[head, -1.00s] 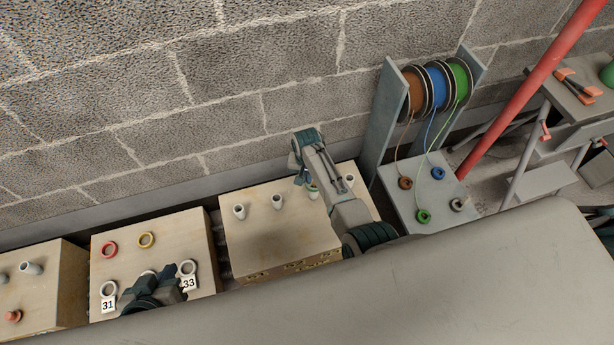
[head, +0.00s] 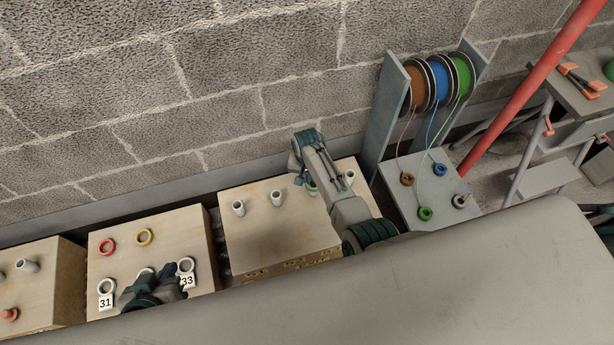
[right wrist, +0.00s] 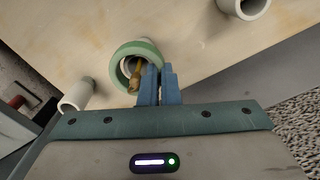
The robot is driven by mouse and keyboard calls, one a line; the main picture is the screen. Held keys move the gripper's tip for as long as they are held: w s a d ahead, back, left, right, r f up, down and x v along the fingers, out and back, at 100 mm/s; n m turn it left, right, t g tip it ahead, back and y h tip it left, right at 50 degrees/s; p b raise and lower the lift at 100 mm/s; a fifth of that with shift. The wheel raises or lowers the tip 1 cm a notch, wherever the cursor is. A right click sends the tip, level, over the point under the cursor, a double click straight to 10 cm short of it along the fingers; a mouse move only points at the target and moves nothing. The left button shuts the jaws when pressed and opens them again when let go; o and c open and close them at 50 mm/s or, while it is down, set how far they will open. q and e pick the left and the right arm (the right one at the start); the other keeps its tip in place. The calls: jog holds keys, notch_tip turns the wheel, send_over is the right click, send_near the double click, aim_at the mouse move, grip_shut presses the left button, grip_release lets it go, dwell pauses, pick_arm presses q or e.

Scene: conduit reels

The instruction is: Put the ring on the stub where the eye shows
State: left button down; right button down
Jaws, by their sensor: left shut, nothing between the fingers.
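In the right wrist view a green ring (right wrist: 119,54) is at the mouth of a pale stub (right wrist: 147,42). A yellow-brown eye (right wrist: 134,84) shows inside it. I cannot tell how far the ring is over the stub. My right gripper (right wrist: 159,70) has its blue fingers close together on the ring's rim. In the head view my right gripper (head: 308,182) is over the right end of the third block and mostly hides this stub. My left gripper (head: 147,276) is shut and empty, low over the second block between tags 31 and 33.
Two more stubs (head: 238,208) (head: 277,198) stand on the third block (head: 275,240). Coloured reels (head: 438,82) stand at the right, with small rings on a grey board (head: 420,180) below.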

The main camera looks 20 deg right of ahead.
jog(key=shift+s+f, duration=0.1)
jog(key=shift+f, duration=0.15)
dwell(0.5)
jog(key=shift+r+p, duration=0.5)
jog(key=shift+p, duration=0.1)
jog(key=shift+r+p, duration=3.95)
jog(key=shift+p, duration=0.1)
jog(key=shift+r+p, duration=0.15)
jog(key=shift+p, duration=0.2)
jog(key=shift+p, duration=0.65)
